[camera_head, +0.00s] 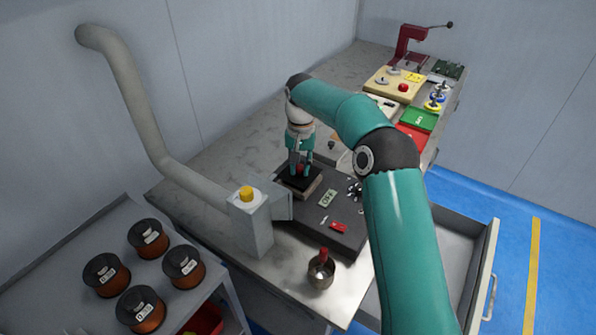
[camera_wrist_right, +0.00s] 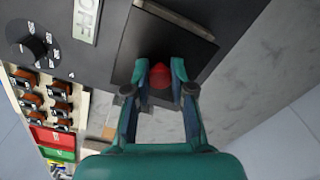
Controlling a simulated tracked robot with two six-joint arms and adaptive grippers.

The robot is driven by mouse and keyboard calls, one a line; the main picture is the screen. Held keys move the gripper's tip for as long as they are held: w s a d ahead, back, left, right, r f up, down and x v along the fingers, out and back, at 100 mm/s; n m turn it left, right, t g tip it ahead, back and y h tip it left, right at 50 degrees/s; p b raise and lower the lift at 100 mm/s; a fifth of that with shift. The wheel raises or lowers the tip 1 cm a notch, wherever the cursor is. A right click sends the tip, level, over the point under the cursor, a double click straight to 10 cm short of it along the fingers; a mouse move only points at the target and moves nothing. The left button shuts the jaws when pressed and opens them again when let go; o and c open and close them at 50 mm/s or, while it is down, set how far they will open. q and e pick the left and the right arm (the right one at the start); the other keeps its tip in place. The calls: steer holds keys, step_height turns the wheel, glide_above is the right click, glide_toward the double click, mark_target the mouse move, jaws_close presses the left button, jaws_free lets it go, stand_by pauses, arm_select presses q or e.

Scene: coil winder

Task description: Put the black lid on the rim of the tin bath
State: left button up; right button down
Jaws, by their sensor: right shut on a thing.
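The black lid (camera_head: 300,179) is a flat dark square with a red knob (camera_wrist_right: 160,76). My right gripper (camera_head: 301,168) is shut on the red knob, with one finger on each side of it, and it also shows in the wrist view (camera_wrist_right: 160,73). The lid (camera_wrist_right: 150,35) is over the tin bath (camera_head: 309,190), whose pale side shows below the lid in the head view. In the wrist view a strip of the bath's rim (camera_wrist_right: 178,18) shows past the lid's far edge. I cannot tell whether lid and rim touch. My left gripper is out of view.
A dark panel carries an OFF label (camera_head: 327,198) and a dial (camera_wrist_right: 35,48). A red object (camera_head: 339,227) lies nearby. A metal cup (camera_head: 321,273), a grey duct (camera_head: 145,120) and several wire spools (camera_head: 148,238) are around. An open drawer (camera_head: 478,270) juts out at right.

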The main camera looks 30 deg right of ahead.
mark_target(300, 167)
steer(key=shift+f, duration=0.8)
steer(key=c, duration=1)
jaws_free()
steer(key=shift+f, duration=0.1)
step_height(300, 167, up, 12)
steer(key=p, duration=0.1)
steer(key=shift+p, duration=0.4)
